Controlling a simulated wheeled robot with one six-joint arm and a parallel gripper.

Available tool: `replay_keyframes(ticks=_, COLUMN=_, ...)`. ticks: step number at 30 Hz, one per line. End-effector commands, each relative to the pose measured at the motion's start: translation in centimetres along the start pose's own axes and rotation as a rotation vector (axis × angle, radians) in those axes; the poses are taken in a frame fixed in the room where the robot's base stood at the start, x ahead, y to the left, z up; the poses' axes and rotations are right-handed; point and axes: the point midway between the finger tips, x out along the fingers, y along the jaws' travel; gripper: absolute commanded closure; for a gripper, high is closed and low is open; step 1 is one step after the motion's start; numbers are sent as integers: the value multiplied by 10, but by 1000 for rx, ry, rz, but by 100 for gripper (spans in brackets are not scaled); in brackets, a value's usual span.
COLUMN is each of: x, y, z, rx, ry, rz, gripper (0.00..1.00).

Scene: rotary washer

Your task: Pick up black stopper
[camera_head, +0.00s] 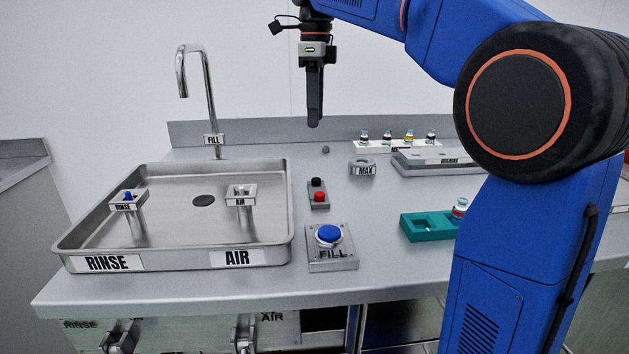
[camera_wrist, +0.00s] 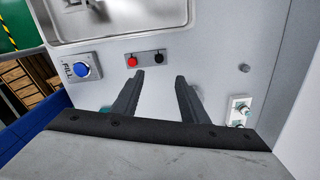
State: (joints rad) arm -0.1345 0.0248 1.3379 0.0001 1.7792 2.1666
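My gripper (camera_head: 314,122) hangs pointing down above the counter, seen edge-on in the head view. In the wrist view my gripper (camera_wrist: 159,75) has its two fingers apart with only bare counter between them. It is not touching the dark piece.
A blue FILL button (camera_head: 329,234), MAX ring (camera_head: 362,167), vial rack (camera_head: 375,147), grey block (camera_head: 430,165) and teal holder (camera_head: 421,233) stand around.

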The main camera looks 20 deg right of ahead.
Motion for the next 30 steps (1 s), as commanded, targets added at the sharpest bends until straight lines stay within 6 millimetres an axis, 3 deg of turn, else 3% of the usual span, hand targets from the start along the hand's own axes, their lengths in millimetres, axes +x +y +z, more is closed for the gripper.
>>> replay_keyframes(ticks=15, x=89, y=1, z=-1, rx=-3, ry=1, rz=1, gripper=60)
replay_keyframes(ticks=25, x=112, y=1, z=-1, rx=-3, ry=1, rz=1, gripper=60)
replay_keyframes(ticks=30, x=136, y=2, z=-1, rx=-3, ry=1, rz=1, gripper=60)
